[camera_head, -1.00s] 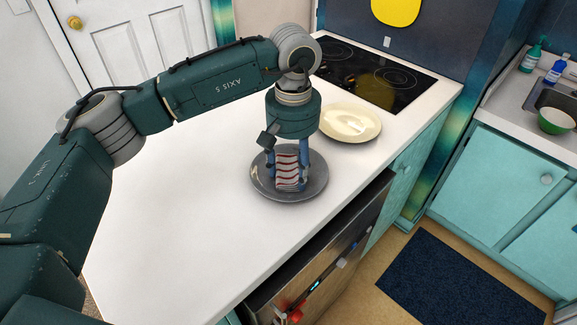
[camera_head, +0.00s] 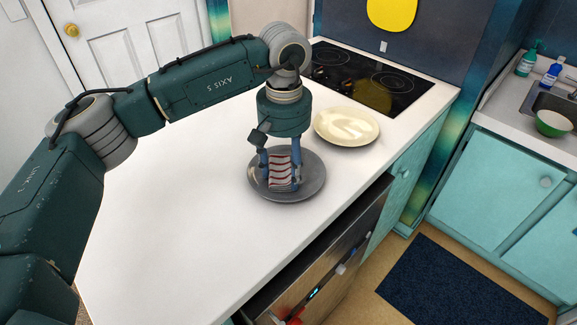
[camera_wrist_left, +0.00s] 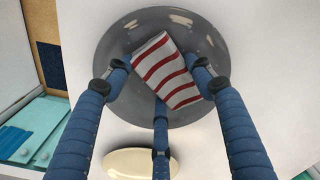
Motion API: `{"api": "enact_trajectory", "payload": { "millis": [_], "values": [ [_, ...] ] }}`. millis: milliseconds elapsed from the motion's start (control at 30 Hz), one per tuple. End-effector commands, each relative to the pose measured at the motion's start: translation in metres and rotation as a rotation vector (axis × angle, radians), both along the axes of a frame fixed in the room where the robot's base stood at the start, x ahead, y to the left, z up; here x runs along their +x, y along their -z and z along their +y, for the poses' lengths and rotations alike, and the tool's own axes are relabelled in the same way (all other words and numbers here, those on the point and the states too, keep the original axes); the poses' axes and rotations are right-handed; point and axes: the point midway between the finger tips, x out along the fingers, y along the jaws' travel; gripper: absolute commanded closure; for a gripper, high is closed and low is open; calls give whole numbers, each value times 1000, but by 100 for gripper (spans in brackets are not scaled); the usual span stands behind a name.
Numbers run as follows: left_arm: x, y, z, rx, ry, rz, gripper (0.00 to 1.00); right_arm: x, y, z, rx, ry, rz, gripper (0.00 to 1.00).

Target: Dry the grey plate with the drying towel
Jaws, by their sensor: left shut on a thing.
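The grey plate (camera_head: 312,178) lies flat on the white counter. It also shows in the left wrist view (camera_wrist_left: 115,45). The drying towel (camera_head: 281,168), white with red wavy stripes, is between the fingers of my left gripper (camera_head: 280,178). In the left wrist view the towel (camera_wrist_left: 167,70) is over the plate's middle. My left gripper (camera_wrist_left: 160,85) points down over the plate and is shut on the towel. The towel's lower edge is at the plate's surface; exact contact is hard to tell. My right gripper is not in view.
A cream plate (camera_head: 347,126) lies behind the grey plate, near the black cooktop (camera_head: 372,78). The white counter (camera_head: 190,200) is clear to the left. A sink (camera_head: 550,105) with a green bowl (camera_head: 555,123) and bottles is at far right. A dark mat (camera_head: 455,282) lies on the floor.

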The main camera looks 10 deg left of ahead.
Motion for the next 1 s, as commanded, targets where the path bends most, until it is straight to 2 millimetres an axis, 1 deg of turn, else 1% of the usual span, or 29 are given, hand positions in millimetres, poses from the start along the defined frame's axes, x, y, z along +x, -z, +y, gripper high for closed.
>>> {"api": "enact_trajectory", "payload": {
  "millis": [167, 400, 667, 1000],
  "values": [
    [-8, 0, 0, 0, 1, 1, 67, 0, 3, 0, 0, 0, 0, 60],
    [-13, 1, -9, 0, 2, 1, 67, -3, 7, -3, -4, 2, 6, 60],
    [-8, 0, -18, 0, 1, 1, 67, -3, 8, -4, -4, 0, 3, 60],
    [4, 2, -16, 0, 0, 1, 67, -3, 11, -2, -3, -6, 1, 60]
  ]
}}
